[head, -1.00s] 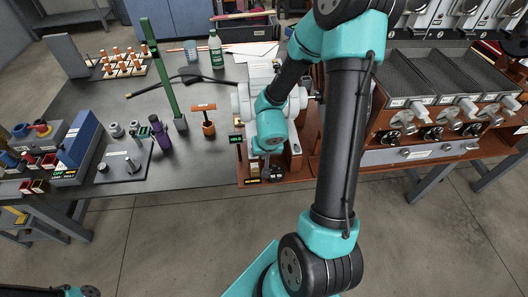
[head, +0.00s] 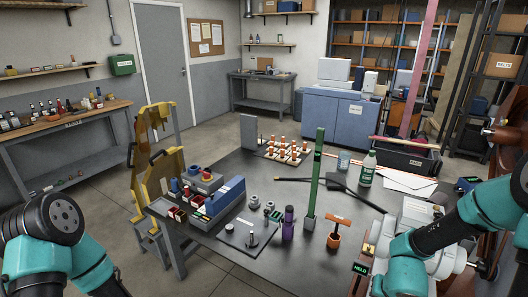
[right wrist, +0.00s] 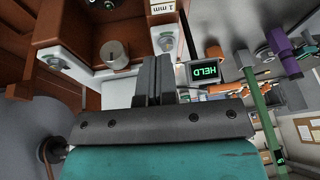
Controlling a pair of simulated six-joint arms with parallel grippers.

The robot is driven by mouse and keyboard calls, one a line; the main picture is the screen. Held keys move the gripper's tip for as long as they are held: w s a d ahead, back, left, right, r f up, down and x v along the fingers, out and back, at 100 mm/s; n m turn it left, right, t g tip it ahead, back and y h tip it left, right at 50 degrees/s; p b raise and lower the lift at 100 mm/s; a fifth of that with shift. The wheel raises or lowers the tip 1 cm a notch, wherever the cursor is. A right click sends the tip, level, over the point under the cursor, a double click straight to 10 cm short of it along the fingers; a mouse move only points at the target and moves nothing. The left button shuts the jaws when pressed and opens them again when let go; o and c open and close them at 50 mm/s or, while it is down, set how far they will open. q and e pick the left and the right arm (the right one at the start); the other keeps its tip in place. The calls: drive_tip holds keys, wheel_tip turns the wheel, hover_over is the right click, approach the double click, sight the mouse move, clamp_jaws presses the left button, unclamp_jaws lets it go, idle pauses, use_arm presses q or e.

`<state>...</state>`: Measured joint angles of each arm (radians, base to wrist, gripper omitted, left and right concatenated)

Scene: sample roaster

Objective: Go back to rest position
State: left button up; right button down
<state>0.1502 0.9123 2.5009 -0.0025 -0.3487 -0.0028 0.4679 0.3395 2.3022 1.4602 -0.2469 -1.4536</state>
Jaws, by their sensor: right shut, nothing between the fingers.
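My right gripper (right wrist: 152,82) shows in the right wrist view, its two dark fingers together with nothing between them. It is close to the roaster's wooden stand (right wrist: 85,25) and a small metal knob (right wrist: 113,52). The same display (head: 360,267) shows beside that arm. Links of my left arm show at the lower left, with its gripper out of view.
The dark table (head: 270,190) holds a green post (head: 315,180), an orange-handled tool (head: 336,232), a purple tool (head: 288,221), a blue box (head: 226,196) and a green bottle (head: 367,168).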

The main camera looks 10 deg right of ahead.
drive_tip(key=w+a+f+n+t+y, duration=0.1)
drive_tip(key=w+a+n+t+y, duration=0.1)
drive_tip(key=w+a+n, duration=0.55)
drive_tip(key=s+a+f+m+g+y, duration=0.1)
drive_tip(key=s+a+f+g, duration=0.1)
drive_tip(key=s+a+f, duration=0.3)
drive_tip(key=s+a+f+m+g+y, duration=0.1)
drive_tip(key=s+a+f, duration=0.4)
drive_tip(key=f, duration=0.6)
drive_tip(key=shift+s+a+f+g+y, duration=0.3)
drive_tip(key=shift+a+g+y, duration=0.4)
drive_tip(key=shift+g, duration=0.3)
drive_tip(key=shift+m, duration=0.25)
